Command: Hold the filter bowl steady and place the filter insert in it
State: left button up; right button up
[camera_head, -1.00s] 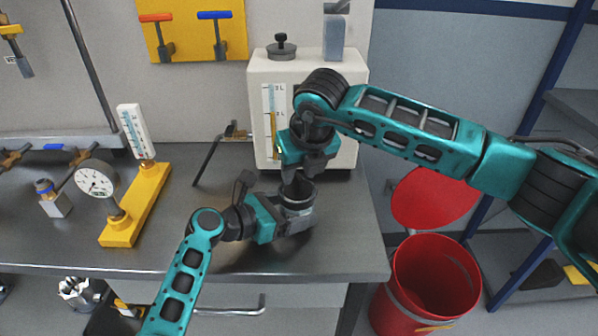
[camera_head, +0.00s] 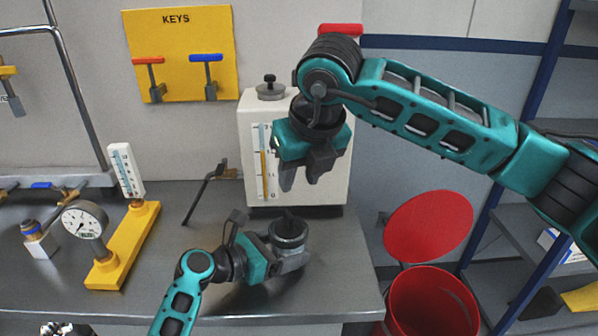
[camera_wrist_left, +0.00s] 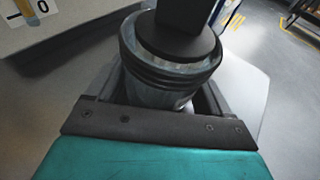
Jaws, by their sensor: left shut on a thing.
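The filter bowl (camera_head: 289,243), a grey cylinder with a dark rim, stands upright over the bench. It also shows in the left wrist view (camera_wrist_left: 158,86). My left gripper (camera_head: 285,263) is shut on it, one finger on each side. The filter insert (camera_wrist_left: 178,38), dark with a disc and a stem on top, is in the bowl's mouth. Its dark top also shows in the head view (camera_head: 290,222). How deep it sits is hidden. My right gripper (camera_head: 304,177) is above the bowl, fingers apart and empty.
A white tank (camera_head: 222,200) with a level scale stands behind the bowl. A dial gauge (camera_head: 85,220) and a yellow thermometer stand (camera_head: 125,248) are at the left. A red bin (camera_head: 430,303) stands right of the bench edge.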

pick_arm(q)
jog(key=o, duration=0.7)
jog(key=shift+a, duration=0.1)
